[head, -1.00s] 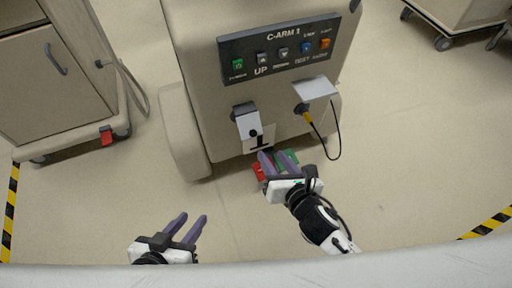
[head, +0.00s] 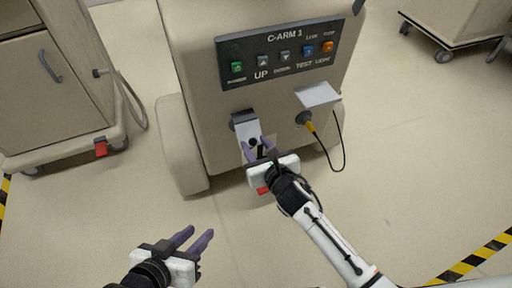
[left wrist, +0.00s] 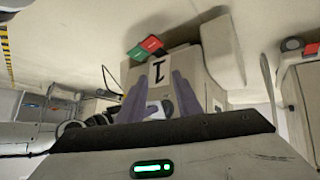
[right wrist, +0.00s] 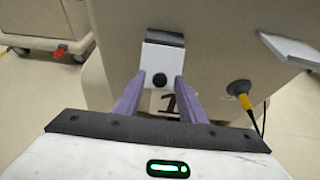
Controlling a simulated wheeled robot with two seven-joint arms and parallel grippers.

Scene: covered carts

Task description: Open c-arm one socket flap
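The C-ARM 1 cart carries a control panel (head: 283,57) with two sockets below it. At the left one, a white flap (head: 246,128) with a black knob hangs down under a dark hinge block; it also shows in the right wrist view (right wrist: 163,60). My right gripper (head: 260,150) is in front of this flap. Its fingers are apart, and in the right wrist view the knob (right wrist: 159,80) appears between the fingertips; contact cannot be told. My left gripper (head: 197,237) is open and empty, low and away from the cart.
A white plate (head: 318,95) sticks out above the right socket, where a yellow-and-black plug (head: 306,120) has a hanging cable. A red and green pedal (left wrist: 146,47) lies at the cart's foot. Another cart (head: 50,90) stands left. Open floor lies between.

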